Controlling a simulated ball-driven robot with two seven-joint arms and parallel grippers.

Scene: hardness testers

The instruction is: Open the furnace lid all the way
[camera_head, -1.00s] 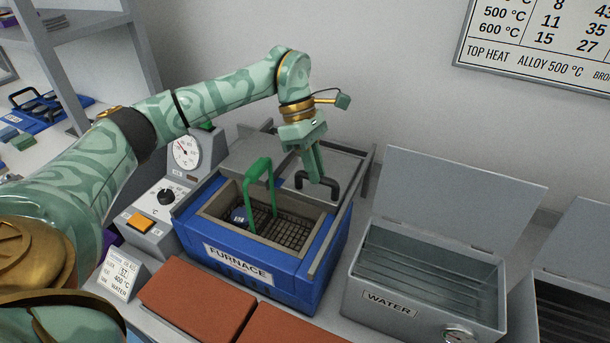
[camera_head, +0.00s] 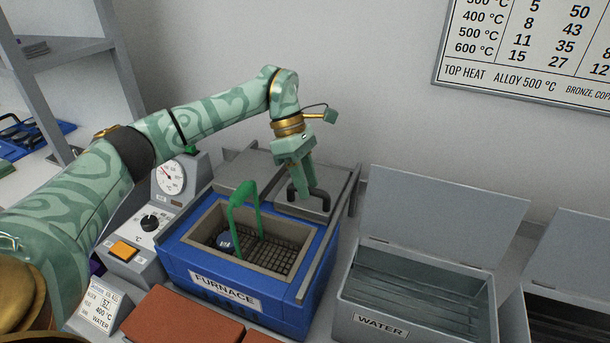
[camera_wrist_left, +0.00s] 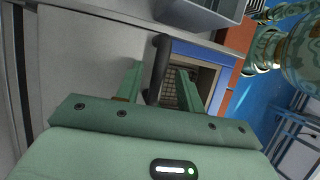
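The blue furnace (camera_head: 235,290) stands on the bench with its top opening uncovered. Its grey lid (camera_head: 237,172) lies flat behind the opening, between side rails. A black handle (camera_head: 319,199) stands up from the lid's right part. My left gripper (camera_head: 303,188) points down at this handle and partly hides it. In the left wrist view, its two fingers are apart, with the handle (camera_wrist_left: 157,68) between them and gaps on both sides. A mesh basket with a green handle (camera_head: 233,217) and a blue piece (camera_head: 226,241) sits inside the furnace. My right gripper does not show.
A grey control box with a dial (camera_head: 168,178) and orange button stands left of the furnace. A grey water tank (camera_head: 385,320) with a raised lid stands to its right. Red-brown bricks (camera_head: 185,318) lie in front. A wall is close behind.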

